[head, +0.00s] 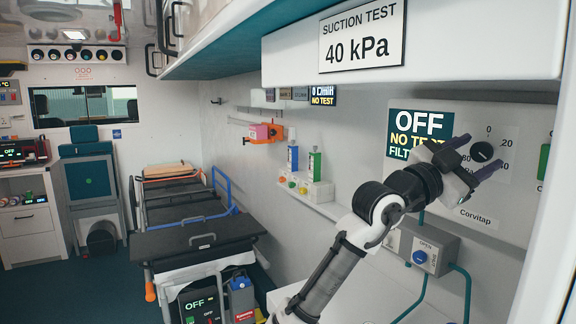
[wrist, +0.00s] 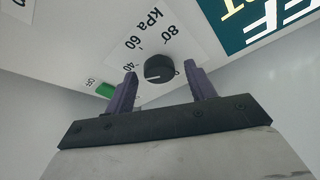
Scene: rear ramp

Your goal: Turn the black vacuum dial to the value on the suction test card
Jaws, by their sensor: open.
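The suction test card (head: 361,35) on the overhead cabinet reads 40 kPa. The black vacuum dial (head: 482,151) is on a white wall panel, with a printed scale around it. In the wrist view the dial (wrist: 159,68) shows between my two purple fingers, with the kPa scale numbers 40, 60 and 80 nearby. A pale line shows on its face, but I cannot tell which value it marks. My gripper (head: 480,154) is open in front of the dial; in the wrist view its fingers (wrist: 159,76) stand on either side of it. Contact cannot be made out.
A dark display (head: 418,134) left of the dial reads OFF and NO TEST. A grey box with a blue button (head: 419,257) sits below the panel. A green part (wrist: 106,90) is near one finger. A stretcher (head: 200,236) stands left.

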